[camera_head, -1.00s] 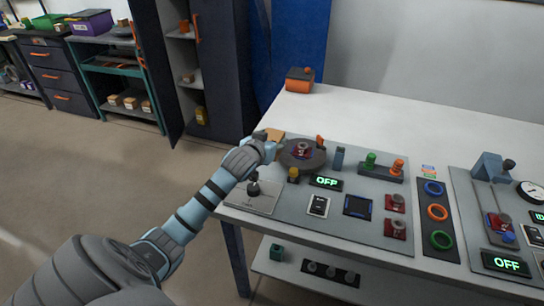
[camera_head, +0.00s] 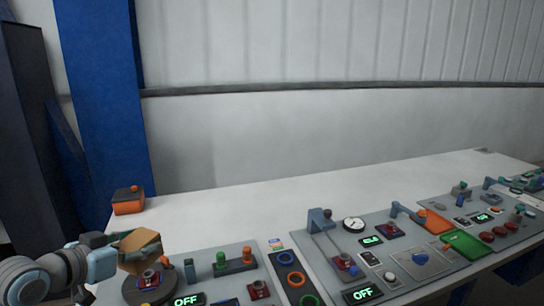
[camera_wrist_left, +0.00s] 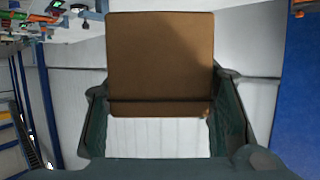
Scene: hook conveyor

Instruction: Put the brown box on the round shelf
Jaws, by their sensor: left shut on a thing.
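The brown box (camera_head: 136,238) is held at the end of my left arm, at the lower left of the head view. My left gripper (camera_head: 141,254) is shut on it, with dark green fingers along its sides. In the left wrist view the box (camera_wrist_left: 160,62) shows its flat brown face between the fingers. In the head view it is above and behind a round dark disc on the panel (camera_head: 160,290). No separate round shelf shows that I can make out. My right gripper is not in view.
The white table (camera_head: 300,200) is clear behind the control panels. An orange and black box (camera_head: 128,203) stands at its back left. Several levers, rings and buttons stick up from the panels. A blue column (camera_head: 100,110) and a dark cabinet (camera_head: 28,130) stand at the left.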

